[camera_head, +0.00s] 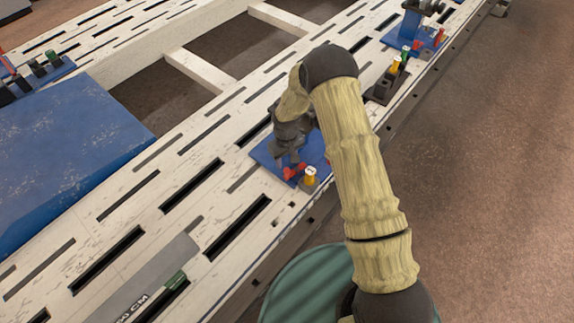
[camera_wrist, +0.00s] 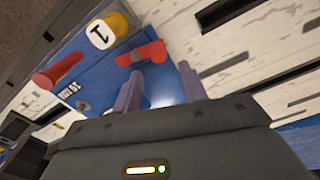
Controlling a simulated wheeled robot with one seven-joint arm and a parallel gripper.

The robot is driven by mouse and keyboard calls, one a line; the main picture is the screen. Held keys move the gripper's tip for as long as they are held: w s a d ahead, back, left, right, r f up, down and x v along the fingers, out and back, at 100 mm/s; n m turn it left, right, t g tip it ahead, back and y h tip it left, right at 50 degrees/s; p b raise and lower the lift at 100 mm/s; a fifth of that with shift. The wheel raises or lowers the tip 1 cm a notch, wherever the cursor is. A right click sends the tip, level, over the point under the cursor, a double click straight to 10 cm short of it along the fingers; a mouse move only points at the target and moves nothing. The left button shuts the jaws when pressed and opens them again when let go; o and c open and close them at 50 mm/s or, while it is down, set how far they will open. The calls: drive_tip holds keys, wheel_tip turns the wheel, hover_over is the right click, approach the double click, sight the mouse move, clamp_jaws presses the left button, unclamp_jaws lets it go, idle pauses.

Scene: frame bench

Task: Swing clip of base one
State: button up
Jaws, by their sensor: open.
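Base one is a blue plate (camera_head: 266,152) on the white slotted bench, partly hidden by my gripper and arm. In the wrist view the blue plate (camera_wrist: 75,55) carries a yellow knob (camera_wrist: 105,31) with a white cap marked 1. A red clip (camera_wrist: 141,54) lies beside the knob, just past my fingertips; it also shows in the head view (camera_head: 294,172). A red rod-like handle (camera_wrist: 58,70) is at the left in the wrist view. My gripper (camera_wrist: 160,76) is open over the plate, with nothing between its fingers. I cannot tell whether a finger touches the clip.
The slotted white bench (camera_head: 170,195) continues left. Farther along its edge stand a dark block (camera_head: 384,88) with yellow and green pegs and another blue base (camera_head: 425,45). A large blue panel (camera_head: 60,150) lies left. A grey ruler (camera_head: 145,280) lies near the front.

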wheel_tip(320, 180, up, 9)
drive_tip(key=shift+d+r+p, duration=0.15)
drive_tip(key=shift+r+p, duration=0.05)
drive_tip(key=shift+p, duration=0.2)
drive_tip(key=s+d+r+m+t, duration=0.1)
drive_tip(key=s+d+r+m, duration=0.1)
drive_tip(key=s+d+r, duration=0.4)
drive_tip(key=s+d+r+m, duration=0.1)
drive_tip(key=s+d+r, duration=0.1)
drive_tip(key=d+r, duration=0.4)
drive_tip(key=s+d+r+m+t, duration=0.1)
drive_tip(key=s+d+r+m, duration=0.1)
drive_tip(key=s+d+r, duration=0.3)
drive_tip(key=s+d+r+m+t, duration=0.1)
drive_tip(key=s+r+m, duration=0.15)
drive_tip(key=s, duration=0.55)
wheel_tip(320, 180, up, 20)
drive_tip(key=p, duration=1.9)
drive_tip(key=shift+w+f+n+p, duration=0.2)
drive_tip(key=shift+w+n+p, duration=0.05)
drive_tip(key=shift+n+p, duration=0.1)
drive_tip(key=shift+f, duration=0.1)
drive_tip(key=shift+d, duration=0.1)
